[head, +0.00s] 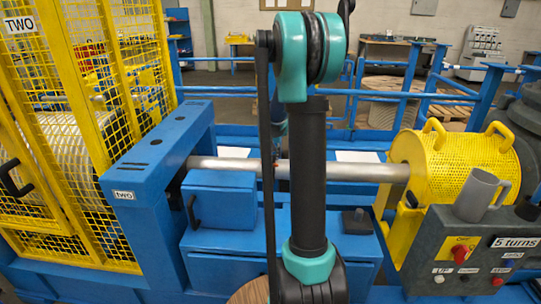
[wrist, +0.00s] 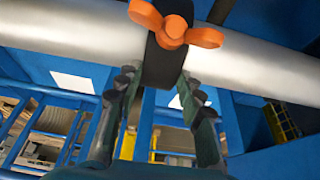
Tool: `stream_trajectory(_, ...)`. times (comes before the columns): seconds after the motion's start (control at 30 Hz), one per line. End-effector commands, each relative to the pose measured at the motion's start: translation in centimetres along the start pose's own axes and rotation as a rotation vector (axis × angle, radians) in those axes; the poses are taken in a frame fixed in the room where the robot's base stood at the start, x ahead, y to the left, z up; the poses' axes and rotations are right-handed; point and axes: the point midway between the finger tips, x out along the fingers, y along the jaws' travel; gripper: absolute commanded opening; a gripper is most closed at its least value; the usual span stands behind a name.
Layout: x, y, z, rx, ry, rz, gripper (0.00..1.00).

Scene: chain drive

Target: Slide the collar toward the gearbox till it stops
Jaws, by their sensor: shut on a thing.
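The collar (wrist: 165,52) is a black band on the smooth metal shaft (wrist: 90,35), with an orange wing-shaped knob (wrist: 174,27) on it. My gripper (wrist: 158,80) is shut on the collar's lower part, one dark finger on each side. In the head view the shaft (head: 228,165) runs level from the blue frame to the yellow mesh guard (head: 470,160). There my arm hides most of the collar and gripper. No part is marked as the gearbox; a large grey machine (head: 525,112) stands at the far right edge, partly cut off.
A blue upright frame (head: 160,150) marked TWO and a yellow mesh cage (head: 70,130) stand left. A blue box (head: 218,198) sits below the shaft. A grey control panel (head: 450,255) with a grey mug (head: 481,195) on it is at right. The visible shaft is bare on both sides.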

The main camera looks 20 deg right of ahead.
Motion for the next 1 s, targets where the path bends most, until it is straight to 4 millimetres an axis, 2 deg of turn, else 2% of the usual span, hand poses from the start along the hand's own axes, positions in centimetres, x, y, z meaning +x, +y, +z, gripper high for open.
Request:
stream_trajectory(0.03,0.0,0.0,0.0,0.0,0.0,0.0,0.09)
stream_trajectory(0.1,0.0,0.0,0.0,0.0,0.0,0.0,0.0)
stream_trajectory(0.37,0.0,0.6,0.0,0.001,0.0,0.001,0.0)
stream_trajectory(0.47,0.0,2.4,0.0,0.005,-0.001,0.001,0.0)
stream_trajectory(0.8,0.0,10.6,0.0,0.006,-0.001,0.002,0.0)
stream_trajectory(1.0,0.0,12.9,0.0,0.001,0.0,0.001,0.0)
